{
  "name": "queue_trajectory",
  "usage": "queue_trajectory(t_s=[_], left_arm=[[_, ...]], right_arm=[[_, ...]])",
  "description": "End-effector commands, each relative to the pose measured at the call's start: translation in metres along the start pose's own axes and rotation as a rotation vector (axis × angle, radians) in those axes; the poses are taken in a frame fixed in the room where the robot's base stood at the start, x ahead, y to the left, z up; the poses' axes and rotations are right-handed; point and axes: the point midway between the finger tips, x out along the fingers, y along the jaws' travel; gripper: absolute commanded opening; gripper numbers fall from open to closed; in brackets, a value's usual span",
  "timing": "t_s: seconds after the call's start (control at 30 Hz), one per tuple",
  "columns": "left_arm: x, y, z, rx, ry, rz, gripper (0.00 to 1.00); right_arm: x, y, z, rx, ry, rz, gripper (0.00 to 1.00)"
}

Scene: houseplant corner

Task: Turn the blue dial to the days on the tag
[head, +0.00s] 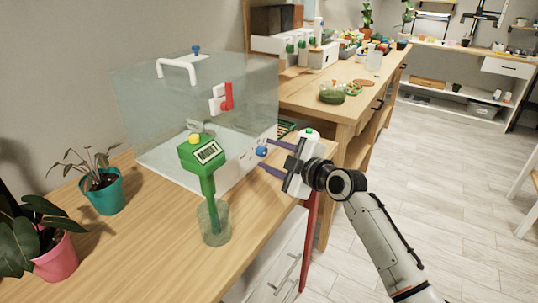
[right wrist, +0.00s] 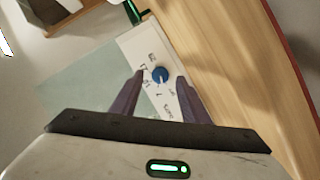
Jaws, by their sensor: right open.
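The blue dial (head: 262,151) sits on the white front panel (head: 246,163) of a clear case. It also shows in the right wrist view (right wrist: 160,74), with small dark marks around it, too small to read surely. My right gripper (head: 266,155) is open, its two purple fingers pointing at the panel. In the right wrist view the dial lies between the fingertips; I cannot tell whether they touch it. A green post with a small dark-lettered white plate (head: 207,151) stands in front of the case; its writing is unreadable and I cannot tell if it is the tag.
The clear case (head: 135,90) has a white handle on top. A glass cup (head: 213,230) holds the green post near the front. A teal pot (head: 103,194) and a pink pot (head: 57,258) stand at the left. The wooden table between them is clear.

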Motion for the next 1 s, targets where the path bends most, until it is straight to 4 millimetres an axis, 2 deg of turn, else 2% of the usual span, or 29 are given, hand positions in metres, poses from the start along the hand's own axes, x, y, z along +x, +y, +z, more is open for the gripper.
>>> queue_trajectory(t_s=[0.17,0.47,0.7,1.0], left_arm=[[0.002,-0.001,-0.009,0.004,0.018,-0.001,0.33],[0.002,-0.002,-0.017,0.006,0.032,-0.002,0.33],[0.002,-0.002,-0.013,0.005,0.025,-0.002,0.33],[0.001,-0.001,-0.005,0.003,0.009,-0.002,0.33]], right_arm=[[0.011,0.0,0.0,0.0,0.0,-0.001,0.41],[0.012,0.0,0.0,0.0,0.0,0.0,0.41],[0.012,0.0,0.0,0.0,0.0,0.0,0.01],[0.012,0.001,0.0,0.03,-0.001,-0.013,0.0]])
